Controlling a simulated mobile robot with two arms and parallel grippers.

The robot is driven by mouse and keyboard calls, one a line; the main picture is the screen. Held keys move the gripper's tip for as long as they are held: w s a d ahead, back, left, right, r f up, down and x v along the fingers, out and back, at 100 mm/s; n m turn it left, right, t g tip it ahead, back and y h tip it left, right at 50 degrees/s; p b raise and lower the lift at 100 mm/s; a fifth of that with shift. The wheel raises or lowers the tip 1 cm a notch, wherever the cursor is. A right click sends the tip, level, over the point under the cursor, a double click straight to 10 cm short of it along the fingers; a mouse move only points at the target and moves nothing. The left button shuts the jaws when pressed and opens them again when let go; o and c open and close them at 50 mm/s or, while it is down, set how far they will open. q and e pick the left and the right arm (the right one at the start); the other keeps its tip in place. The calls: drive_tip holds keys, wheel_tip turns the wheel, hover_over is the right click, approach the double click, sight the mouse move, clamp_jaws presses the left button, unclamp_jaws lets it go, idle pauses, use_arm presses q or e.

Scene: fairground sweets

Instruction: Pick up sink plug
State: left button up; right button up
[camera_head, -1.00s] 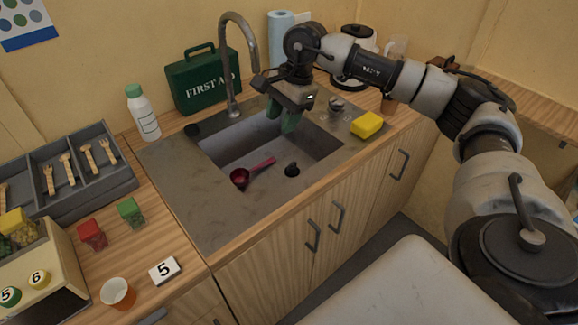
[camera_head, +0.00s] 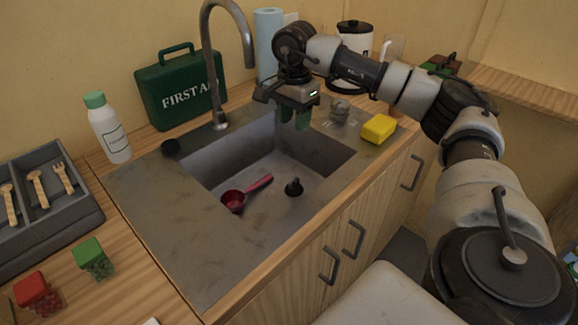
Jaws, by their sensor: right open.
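A small black piece with a raised knob, which looks like the sink plug (camera_head: 294,188), stands on the floor of the sink basin (camera_head: 225,172), right of the middle. My right gripper (camera_head: 294,120) points down over the back right part of the basin, above and behind the plug and apart from it. Its green fingers are open, with nothing seen between them. My left gripper is not in view.
A red scoop (camera_head: 246,193) lies in the basin left of the plug. The faucet (camera_head: 220,70) arches at the back left. A flat black disc (camera_head: 171,146) lies on the left rim. A yellow sponge (camera_head: 379,128) and a glass jar (camera_head: 340,112) stand at the right.

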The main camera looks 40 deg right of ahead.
drive_tip(key=b, duration=0.8)
hover_over(291, 182)
wheel_tip(291, 182, down, 10)
wheel_tip(291, 182, down, 6)
drive_tip(key=shift+d+r, duration=0.1)
drive_tip(key=shift+r, duration=0.15)
wheel_tip(291, 182, down, 4)
drive_tip(key=shift+f+b, duration=0.15)
drive_tip(key=shift+b, duration=0.2)
drive_tip(key=shift+f, duration=0.45)
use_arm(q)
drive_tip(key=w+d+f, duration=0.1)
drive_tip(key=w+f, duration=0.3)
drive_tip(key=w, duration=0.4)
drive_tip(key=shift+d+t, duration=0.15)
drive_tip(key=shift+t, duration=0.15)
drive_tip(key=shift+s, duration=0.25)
use_arm(e)
clamp_jaws()
